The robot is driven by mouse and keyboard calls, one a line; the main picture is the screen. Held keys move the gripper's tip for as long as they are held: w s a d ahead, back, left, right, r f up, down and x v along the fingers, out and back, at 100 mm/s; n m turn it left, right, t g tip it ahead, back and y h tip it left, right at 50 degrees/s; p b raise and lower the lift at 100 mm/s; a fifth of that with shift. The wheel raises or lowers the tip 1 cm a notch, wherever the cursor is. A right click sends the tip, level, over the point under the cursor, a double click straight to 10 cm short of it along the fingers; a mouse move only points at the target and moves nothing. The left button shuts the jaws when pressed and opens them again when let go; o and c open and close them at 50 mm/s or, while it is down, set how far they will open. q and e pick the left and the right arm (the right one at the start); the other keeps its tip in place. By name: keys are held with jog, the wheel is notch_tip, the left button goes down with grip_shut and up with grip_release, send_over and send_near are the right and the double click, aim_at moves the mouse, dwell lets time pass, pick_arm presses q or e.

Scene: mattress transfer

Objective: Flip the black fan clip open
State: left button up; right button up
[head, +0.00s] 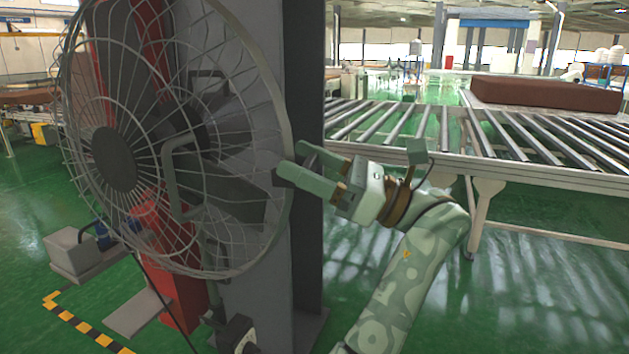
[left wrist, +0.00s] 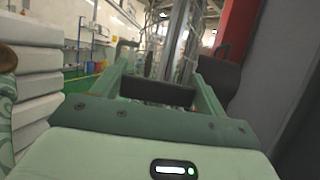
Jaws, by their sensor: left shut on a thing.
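The large round fan (head: 113,158) with a wire cage stands at the left of the head view, in front of a dark grey column. My left gripper (head: 291,160) is at the right edge of the cage rim. In the left wrist view my left gripper (left wrist: 163,62) has its fingers on either side of a black piece, which I take to be the black fan clip (left wrist: 157,91). The clip shows as a small dark piece at the rim in the head view (head: 278,179), partly hidden by the fingers. How far it is swung I cannot tell. My right gripper is not in view.
The grey column (head: 308,250) rises close behind the fan and limits room there. A roller conveyor (head: 540,150) with a brown mattress (head: 545,94) runs behind my arm at the right. Yellow-black floor marking (head: 75,322) lies at lower left. The green floor between column and conveyor is clear.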

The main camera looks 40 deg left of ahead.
pick_arm(q)
jog(key=shift+w+d+f+g, duration=0.1)
jog(key=shift+f+g, duration=0.15)
jog(key=shift+g, duration=0.15)
jog(key=shift+r+n+h, duration=0.25)
jog(key=shift+n+h, duration=0.05)
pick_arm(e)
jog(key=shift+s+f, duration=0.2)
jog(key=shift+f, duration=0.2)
pick_arm(q)
jog(key=o, duration=1.4)
jog(key=b+v, duration=0.8)
jog(key=v, duration=0.8)
jog(key=shift+f, duration=0.25)
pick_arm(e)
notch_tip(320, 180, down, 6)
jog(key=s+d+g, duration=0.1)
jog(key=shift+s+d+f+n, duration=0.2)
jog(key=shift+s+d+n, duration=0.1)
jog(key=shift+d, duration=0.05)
